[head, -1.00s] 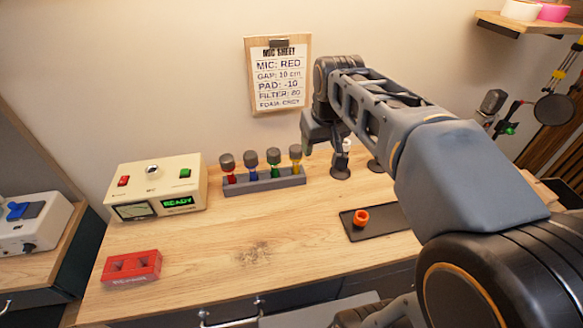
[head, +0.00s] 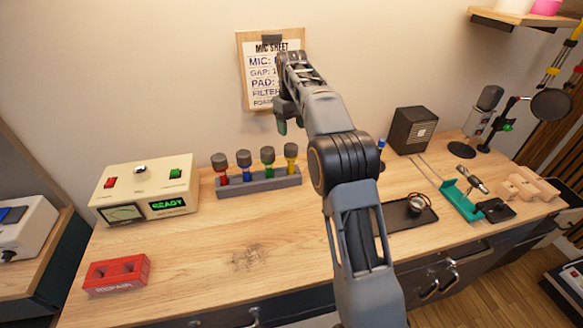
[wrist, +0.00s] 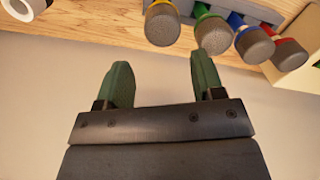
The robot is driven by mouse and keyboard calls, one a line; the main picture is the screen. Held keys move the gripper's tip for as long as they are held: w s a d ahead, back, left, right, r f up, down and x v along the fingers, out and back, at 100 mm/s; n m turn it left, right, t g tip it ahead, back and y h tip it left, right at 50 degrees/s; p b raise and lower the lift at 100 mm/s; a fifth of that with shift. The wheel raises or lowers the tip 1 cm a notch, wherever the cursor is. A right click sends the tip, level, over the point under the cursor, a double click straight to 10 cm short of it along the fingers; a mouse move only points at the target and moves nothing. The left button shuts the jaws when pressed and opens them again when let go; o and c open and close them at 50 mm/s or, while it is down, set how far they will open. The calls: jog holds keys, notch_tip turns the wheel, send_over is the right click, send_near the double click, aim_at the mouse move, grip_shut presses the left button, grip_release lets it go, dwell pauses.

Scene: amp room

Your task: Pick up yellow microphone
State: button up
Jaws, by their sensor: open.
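The yellow microphone (head: 291,157) stands upright at the right end of a grey rack (head: 258,184), with a dark grey head and yellow body. Beside it stand the green (head: 268,160), blue (head: 244,164) and red (head: 220,168) microphones. My gripper (head: 282,122) is above and behind the yellow microphone, apart from it, in front of the wall. In the wrist view my gripper (wrist: 160,82) is open and empty, with green fingertips. The yellow microphone (wrist: 162,24) shows at the top there, beyond the fingertips.
A cream READY box (head: 145,192) stands left of the rack, and a red REPAIR block (head: 116,272) is in front. A black tray (head: 393,222), teal holder (head: 458,203) and dark speaker box (head: 412,130) are at right.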

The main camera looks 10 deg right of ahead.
aim_at(291, 155)
notch_tip(291, 155, down, 6)
jog(key=shift+f, duration=0.1)
jog(key=shift+s+a+f, duration=0.1)
jog(key=shift+a+f, duration=0.05)
jog(key=shift+f, duration=2.5)
jog(key=shift+r, duration=0.1)
jog(key=c, duration=0.8)
